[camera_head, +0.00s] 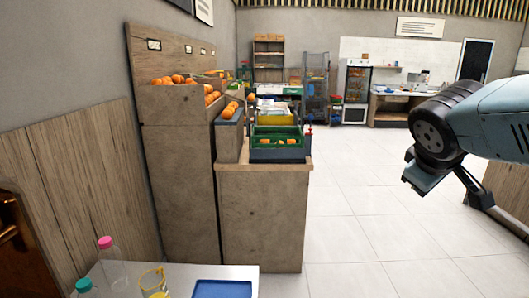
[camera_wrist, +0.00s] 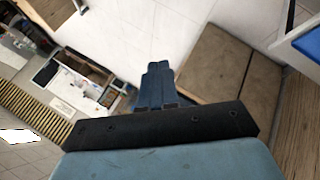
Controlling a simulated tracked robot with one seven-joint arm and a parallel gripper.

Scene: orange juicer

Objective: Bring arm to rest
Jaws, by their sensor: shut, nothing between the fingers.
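My arm reaches in from the right in the head view, over open tiled floor. My gripper is partly seen at the arm's end there, beside a dark round wrist joint. In the wrist view my gripper (camera_wrist: 157,72) shows its two blue fingers close together, with nothing between them. No object touches the fingers.
A white table (camera_head: 185,280) at the bottom holds a blue tray (camera_head: 222,289), a cup with a yellow handle (camera_head: 153,281) and bottles (camera_head: 111,262). A wooden counter (camera_head: 263,215) with crates of oranges (camera_head: 277,143) stands at centre left. The tiled floor (camera_head: 370,225) is clear.

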